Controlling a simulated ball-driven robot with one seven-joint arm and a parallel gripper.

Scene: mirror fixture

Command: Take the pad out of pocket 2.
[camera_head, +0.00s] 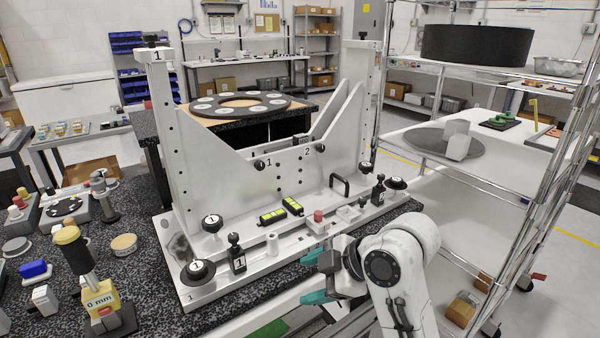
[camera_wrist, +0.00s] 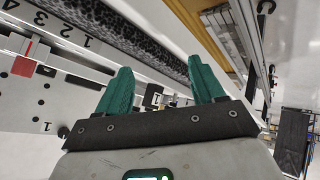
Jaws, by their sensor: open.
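The white mirror fixture (camera_head: 215,180) stands on the dark speckled table, with labels 1 and 2 on its front plate. I cannot clearly make out pocket 2 or a pad in it. In the wrist view a white strip (camera_wrist: 75,37) carries the numbers 4, 3, 2, 1, with a red piece (camera_wrist: 27,67) beside it. My gripper (camera_head: 312,278) is at the front right of the fixture base, apart from it. Its two teal fingers are spread with nothing between them; they also show in the wrist view (camera_wrist: 165,72).
Two yellow-green levels (camera_head: 272,216), a red-topped block (camera_head: 318,218) and black knobs (camera_head: 198,270) stand on the fixture base. A yellow gauge (camera_head: 98,298) marked 0 mm is at the front left. A wire rack (camera_head: 515,215) with shelves stands at right, close to my arm.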

